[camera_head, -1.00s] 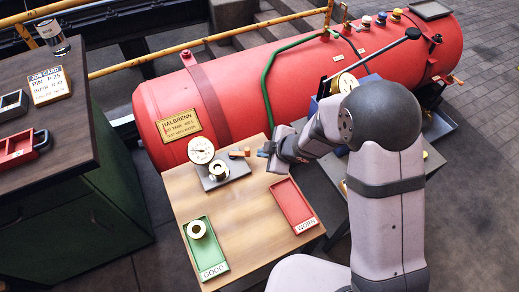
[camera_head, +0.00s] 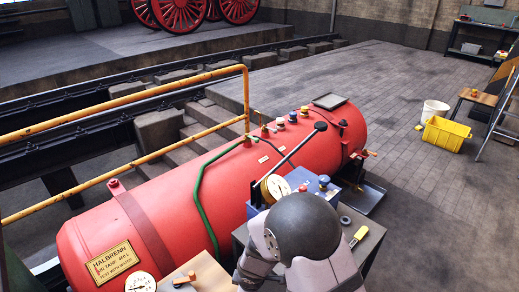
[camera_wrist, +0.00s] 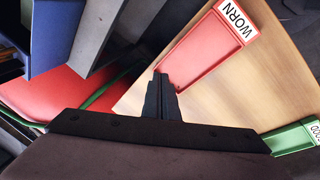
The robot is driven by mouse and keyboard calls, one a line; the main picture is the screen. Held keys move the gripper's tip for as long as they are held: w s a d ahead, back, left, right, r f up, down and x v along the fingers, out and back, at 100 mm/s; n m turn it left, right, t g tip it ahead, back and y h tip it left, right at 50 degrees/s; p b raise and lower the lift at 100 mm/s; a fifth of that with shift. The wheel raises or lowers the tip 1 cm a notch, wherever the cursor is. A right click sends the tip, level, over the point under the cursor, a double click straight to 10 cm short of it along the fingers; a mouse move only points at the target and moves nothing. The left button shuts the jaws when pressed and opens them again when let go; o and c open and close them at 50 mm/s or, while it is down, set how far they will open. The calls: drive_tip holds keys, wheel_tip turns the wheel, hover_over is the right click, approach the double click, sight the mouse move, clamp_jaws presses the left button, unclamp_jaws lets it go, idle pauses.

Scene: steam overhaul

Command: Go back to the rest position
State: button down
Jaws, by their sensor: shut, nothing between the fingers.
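My gripper (camera_wrist: 162,97) shows in the wrist view with its two dark fingers together and nothing between them. It is above the wooden table (camera_wrist: 237,92), near the corner of the red WORN tray (camera_wrist: 208,52). That tray looks empty in the part I see. A corner of the green GOOD tray (camera_wrist: 290,139) shows at the right edge. In the head view my arm (camera_head: 305,235) is at the bottom middle, and the gripper is out of the picture.
The red air tank (camera_head: 165,215) lies behind the tables with a green hose and a long lever. A yellow railing (camera_head: 130,100) runs behind it. A blue device with a gauge (camera_head: 275,188) stands beside my arm. A yellow crate (camera_head: 446,134) and white bucket (camera_head: 434,110) stand far right.

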drive_tip(key=s+d+m+g+h, duration=0.1)
drive_tip(key=s+d, duration=0.1)
drive_tip(key=s, duration=0.1)
drive_tip(key=s+d+m+g+h, duration=0.1)
drive_tip(key=s+d, duration=0.1)
drive_tip(key=d, duration=0.1)
drive_tip(key=s+d+m+h, duration=0.1)
drive_tip(key=s+d+m, duration=0.1)
drive_tip(key=s+d, duration=0.1)
drive_tip(key=shift+s+d+g, duration=0.25)
drive_tip(key=shift+s+g, duration=0.1)
drive_tip(key=shift+g, duration=0.05)
drive_tip(key=s+d+r+m+g+y+p, duration=0.1)
drive_tip(key=s+d+r+m+g+p, duration=0.4)
drive_tip(key=s+r+m, duration=0.6)
drive_tip(key=w+d+r+t+y+p, duration=0.1)
drive_tip(key=w+d+r+t+p, duration=0.2)
drive_tip(key=r, duration=0.8)
drive_tip(key=w+d+t, duration=0.1)
drive_tip(key=w+d, duration=0.1)
drive_tip(key=shift+d+m+t, duration=0.3)
